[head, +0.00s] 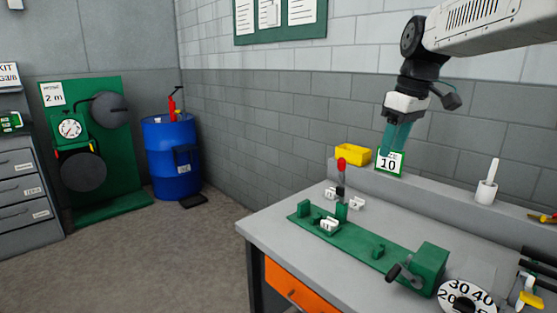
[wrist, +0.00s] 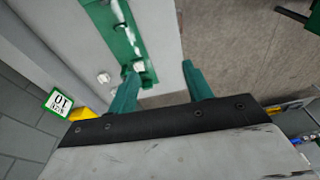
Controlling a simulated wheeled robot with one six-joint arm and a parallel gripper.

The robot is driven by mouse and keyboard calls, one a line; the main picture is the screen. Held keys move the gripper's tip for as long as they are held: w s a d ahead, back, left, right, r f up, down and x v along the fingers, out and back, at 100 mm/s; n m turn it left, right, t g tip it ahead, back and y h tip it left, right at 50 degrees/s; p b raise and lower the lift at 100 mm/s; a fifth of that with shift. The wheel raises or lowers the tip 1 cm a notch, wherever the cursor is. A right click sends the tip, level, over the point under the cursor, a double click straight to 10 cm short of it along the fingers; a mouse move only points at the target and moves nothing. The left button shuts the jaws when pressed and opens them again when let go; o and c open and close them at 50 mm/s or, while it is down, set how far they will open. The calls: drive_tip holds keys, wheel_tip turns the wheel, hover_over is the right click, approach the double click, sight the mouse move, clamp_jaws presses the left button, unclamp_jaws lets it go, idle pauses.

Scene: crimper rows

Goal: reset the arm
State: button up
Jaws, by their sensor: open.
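My gripper (head: 397,136) hangs from the arm at the upper right of the head view, fingers pointing down, above the back of the workbench. Its two teal fingers overlap in that view. In the wrist view my gripper (wrist: 160,88) shows its fingers spread apart with nothing between them. The bench top (head: 285,240) and its green fixture (head: 365,247) lie below and in front of the gripper. The green fixture also shows in the wrist view (wrist: 128,45), beyond the fingers.
A sign reading 10 (head: 389,162) and a yellow bin (head: 352,154) stand on the back ledge, close below the gripper. A red-topped lever (head: 341,164) rises from the fixture. A white holder (head: 487,190) stands farther right. A blue drum (head: 172,160) stands on the floor at left.

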drive_tip(key=s+d+f+m, duration=0.1)
drive_tip(key=s+f+m, duration=0.3)
drive_tip(key=s, duration=1.2)
drive_tip(key=s+f+m+h, duration=0.1)
drive_tip(key=s+f+m, duration=0.3)
drive_tip(key=s+f, duration=0.6)
drive_tip(key=s, duration=0.5)
drive_tip(key=shift+s+d, duration=0.35)
